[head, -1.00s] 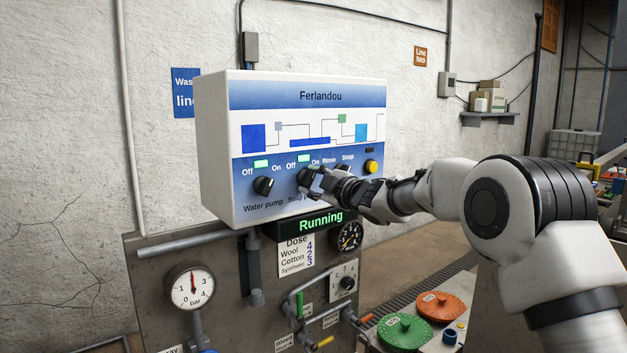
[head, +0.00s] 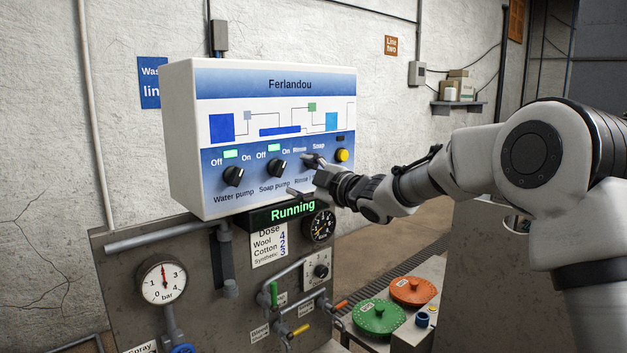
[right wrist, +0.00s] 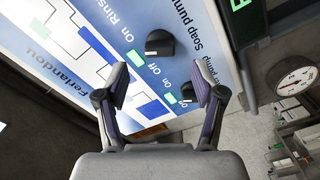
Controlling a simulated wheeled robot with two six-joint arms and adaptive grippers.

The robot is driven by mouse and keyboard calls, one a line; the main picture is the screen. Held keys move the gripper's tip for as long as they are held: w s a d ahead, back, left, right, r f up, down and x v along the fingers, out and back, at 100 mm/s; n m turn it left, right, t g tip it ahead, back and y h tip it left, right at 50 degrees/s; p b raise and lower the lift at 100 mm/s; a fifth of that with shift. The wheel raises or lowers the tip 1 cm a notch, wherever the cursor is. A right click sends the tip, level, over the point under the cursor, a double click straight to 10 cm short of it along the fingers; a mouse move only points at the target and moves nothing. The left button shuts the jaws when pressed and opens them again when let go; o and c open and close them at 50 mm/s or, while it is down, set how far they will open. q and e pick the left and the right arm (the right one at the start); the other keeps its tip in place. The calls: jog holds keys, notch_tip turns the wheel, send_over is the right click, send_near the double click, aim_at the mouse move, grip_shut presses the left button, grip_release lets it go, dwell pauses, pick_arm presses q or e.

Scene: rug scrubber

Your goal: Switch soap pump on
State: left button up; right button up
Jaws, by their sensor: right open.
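The soap pump knob (head: 277,167) is a black rotary switch on the white and blue Ferlandou panel (head: 182,130). Its pointer appears to lean up and right, toward On. The soap pump lamp (head: 275,148) above it glows green. My right gripper (head: 304,177) is open and empty, just right of the knob and apart from it, in front of the rinse part of the panel. In the right wrist view, the soap pump knob (right wrist: 159,43) shows beyond the spread fingers (right wrist: 166,86), with nothing between them. My left gripper is not in view.
The water pump knob (head: 233,176) sits to the left under a lit green lamp (head: 230,154). A yellow button (head: 342,155) is at the panel's right. A green Running display (head: 292,210), gauges and pipes lie below. Floor at the right is partly clear.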

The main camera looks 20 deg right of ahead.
jog(key=v, duration=0.5)
jog(key=b+v, duration=0.1)
jog(key=v, duration=0.8)
jog(key=shift+b, duration=0.35)
